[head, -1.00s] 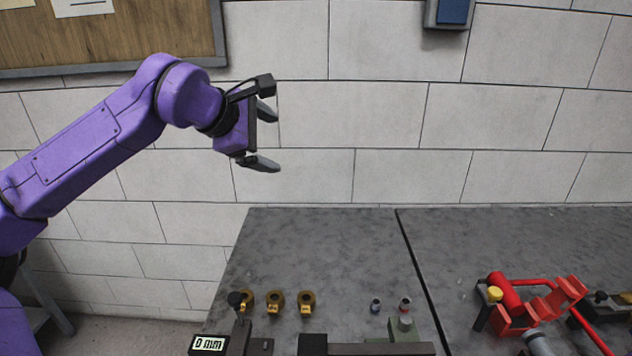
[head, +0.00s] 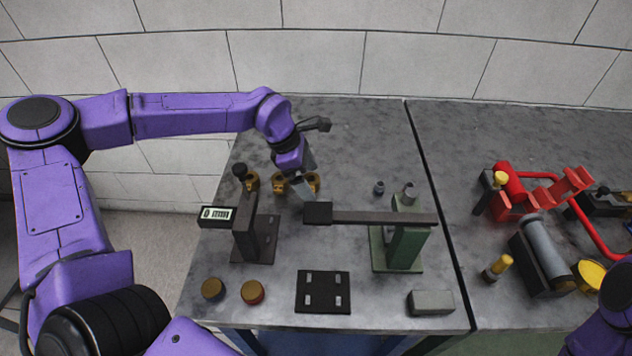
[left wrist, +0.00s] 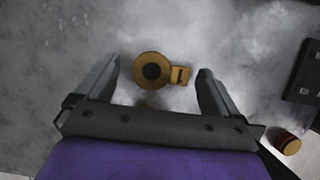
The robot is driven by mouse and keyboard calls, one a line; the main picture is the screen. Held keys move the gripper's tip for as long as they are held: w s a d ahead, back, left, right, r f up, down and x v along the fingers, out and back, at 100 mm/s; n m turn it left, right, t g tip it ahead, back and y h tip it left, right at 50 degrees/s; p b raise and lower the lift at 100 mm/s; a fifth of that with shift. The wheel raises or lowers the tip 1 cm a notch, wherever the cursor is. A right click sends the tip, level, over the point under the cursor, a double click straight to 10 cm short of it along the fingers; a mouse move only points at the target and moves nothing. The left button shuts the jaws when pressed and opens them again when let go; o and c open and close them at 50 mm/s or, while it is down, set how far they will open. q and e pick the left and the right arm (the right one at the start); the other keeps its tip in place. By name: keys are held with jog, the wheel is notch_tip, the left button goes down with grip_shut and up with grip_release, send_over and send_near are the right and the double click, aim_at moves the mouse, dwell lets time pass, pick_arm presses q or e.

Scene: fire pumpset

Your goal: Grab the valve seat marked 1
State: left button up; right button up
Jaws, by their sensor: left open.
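Three brass ring-shaped valve seats stand in a row near the back left of the grey table: a left one (head: 252,184), a middle one (head: 279,186) and a right one (head: 314,180). My left gripper (head: 304,189) is low over the table by the middle and right ones and partly covers them. In the left wrist view, one valve seat (left wrist: 152,71) with a small side tag (left wrist: 181,75) lies between the open, empty fingers, apart from both. The mark on the tag is too small to read surely. My right gripper is out of view.
A gauge with a display (head: 217,213) stands left, close to the valve seats. A dark bar on a green stand (head: 404,247) lies just in front of my left gripper. A black plate (head: 323,291) and two round caps lie nearer. Red parts (head: 513,198) are on the right.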

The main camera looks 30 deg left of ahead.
pick_arm(q)
jog(key=shift+w+d+f, duration=0.1)
jog(key=shift+f, duration=0.25)
jog(key=c, duration=1.3)
jog(key=shift+c, duration=0.2)
jog(key=shift+r, duration=0.15)
